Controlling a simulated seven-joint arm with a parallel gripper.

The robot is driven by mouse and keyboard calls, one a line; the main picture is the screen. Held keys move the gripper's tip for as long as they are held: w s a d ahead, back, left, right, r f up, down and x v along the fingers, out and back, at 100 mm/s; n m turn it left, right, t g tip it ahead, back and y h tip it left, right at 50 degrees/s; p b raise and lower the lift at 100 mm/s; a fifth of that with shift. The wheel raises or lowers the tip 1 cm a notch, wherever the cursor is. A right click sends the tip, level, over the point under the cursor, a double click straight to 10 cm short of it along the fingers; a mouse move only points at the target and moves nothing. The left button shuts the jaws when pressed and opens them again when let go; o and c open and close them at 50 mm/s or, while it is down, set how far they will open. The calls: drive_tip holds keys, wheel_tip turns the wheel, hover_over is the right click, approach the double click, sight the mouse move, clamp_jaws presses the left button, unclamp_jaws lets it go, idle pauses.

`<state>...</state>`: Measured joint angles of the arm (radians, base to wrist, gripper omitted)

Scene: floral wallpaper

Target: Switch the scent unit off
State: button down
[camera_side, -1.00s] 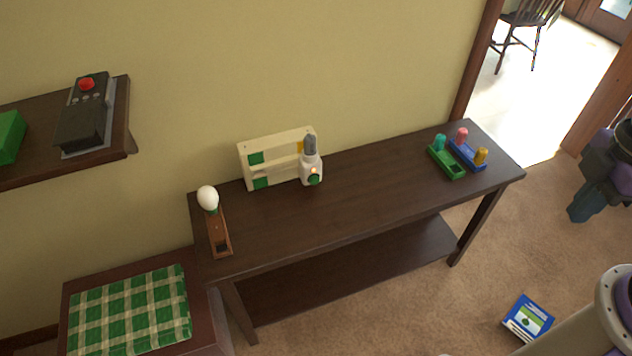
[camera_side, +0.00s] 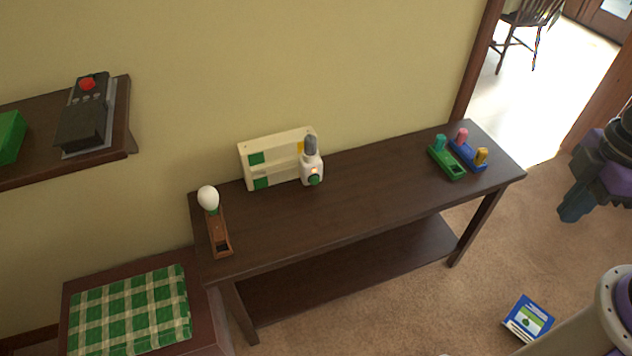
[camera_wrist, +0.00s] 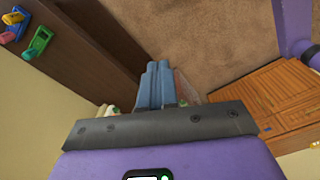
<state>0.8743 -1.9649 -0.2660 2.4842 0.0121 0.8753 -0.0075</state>
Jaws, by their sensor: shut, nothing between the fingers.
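The scent unit looks to be the small white device with a grey top (camera_side: 311,165) on the dark table in the side view. A round green part is on its front, with a small orange glow just above it. It stands upright at the right end of a cream panel (camera_side: 262,148). My gripper (camera_side: 574,207) is at the right edge of the side view, well to the right of the table and far from the unit. In the wrist view my gripper's blue-grey fingers (camera_wrist: 160,85) are together with nothing between them. I cannot make out the unit in the wrist view.
Green (camera_side: 447,162) and blue (camera_side: 468,154) peg blocks stand at the dark table's (camera_side: 350,215) right end. A white ball on a wooden stand (camera_side: 219,238) is at its left end. A shelf with a red-button box (camera_side: 82,125) is at left. A blue box (camera_side: 528,318) lies on the floor.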

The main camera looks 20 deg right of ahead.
sight(315, 181)
drive_tip(key=w+a+f+m+t+y, duration=0.1)
drive_tip(key=w+a+f+y, duration=0.1)
drive_tip(key=w+a+f, duration=0.65)
drive_tip(key=w+a+f+m+t+y, duration=0.15)
drive_tip(key=w+a+f, duration=0.25)
drive_tip(key=w+a, duration=0.8)
drive_tip(key=w+f+t, duration=0.2)
drive_tip(key=w+f, duration=0.2)
drive_tip(key=f, duration=0.2)
drive_tip(key=w+a+f+m+t, duration=0.1)
drive_tip(key=w+f, duration=0.3)
drive_tip(key=f, duration=0.3)
drive_tip(key=w+a+f+m+t+h, duration=0.1)
drive_tip(key=w+f+t, duration=0.1)
drive_tip(key=w+f, duration=0.2)
wheel_tip(315, 181, down, 3)
drive_tip(key=shift+w+t, duration=0.1)
drive_tip(key=shift+t, duration=0.25)
drive_tip(key=shift+w+d+f+t, duration=0.15)
drive_tip(key=shift+d+f+t, duration=0.15)
drive_tip(key=shift+f, duration=0.25)
drive_tip(key=shift+f+m, duration=0.1)
drive_tip(key=shift+m, duration=0.15)
drive_tip(key=shift+w, duration=4.45)
drive_tip(key=shift+w, duration=0.15)
